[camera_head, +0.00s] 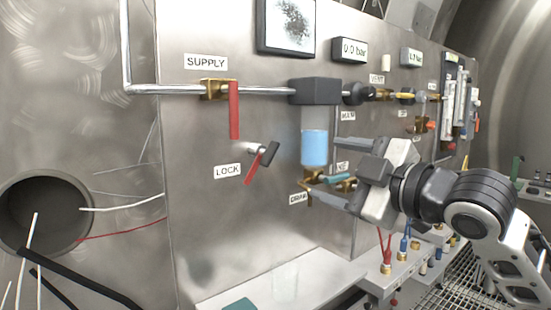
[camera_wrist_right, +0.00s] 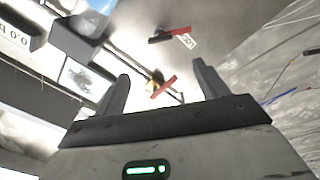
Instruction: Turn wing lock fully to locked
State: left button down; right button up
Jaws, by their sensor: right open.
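The wing lock (camera_head: 262,157) is on the steel panel beside the LOCK label (camera_head: 228,170). It has a silver hub, a red wing pointing down-left and a dark grey wing pointing up-right. In the right wrist view the wing lock (camera_wrist_right: 170,35) appears beyond the fingertips, near the top. My right gripper (camera_head: 333,170) is open and apart from the lock, to its right in the head view. Its fingers are in front of the panel near the blue cylinder and drain valve. It also shows in the wrist view (camera_wrist_right: 161,72) with nothing between its fingers. My left gripper is not in view.
The supply valve (camera_head: 234,105) with its long red lever is above the lock. A blue cylinder (camera_head: 314,147) under a dark block (camera_head: 315,92) stands right of the lock. The brass drain valve (camera_head: 314,186) is below it. The panel around the lock is mostly bare.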

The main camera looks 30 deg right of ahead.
aim_at(273, 155)
jog(key=w+p, duration=0.2)
jog(key=w, duration=0.2)
jog(key=w+p, duration=0.2)
jog(key=w, duration=0.3)
jog(key=w+a+p, duration=0.1)
jog(key=w+p, duration=0.1)
jog(key=w, duration=0.3)
jog(key=shift+w, duration=0.2)
jog(key=shift+w+a+p, duration=0.1)
jog(key=shift+w+p, duration=0.25)
jog(key=shift+w, duration=0.1)
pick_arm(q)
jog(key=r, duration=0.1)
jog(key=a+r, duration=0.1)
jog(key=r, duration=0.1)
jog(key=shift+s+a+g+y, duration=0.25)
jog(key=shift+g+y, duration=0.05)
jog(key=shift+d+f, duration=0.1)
pick_arm(e)
jog(key=c, duration=1)
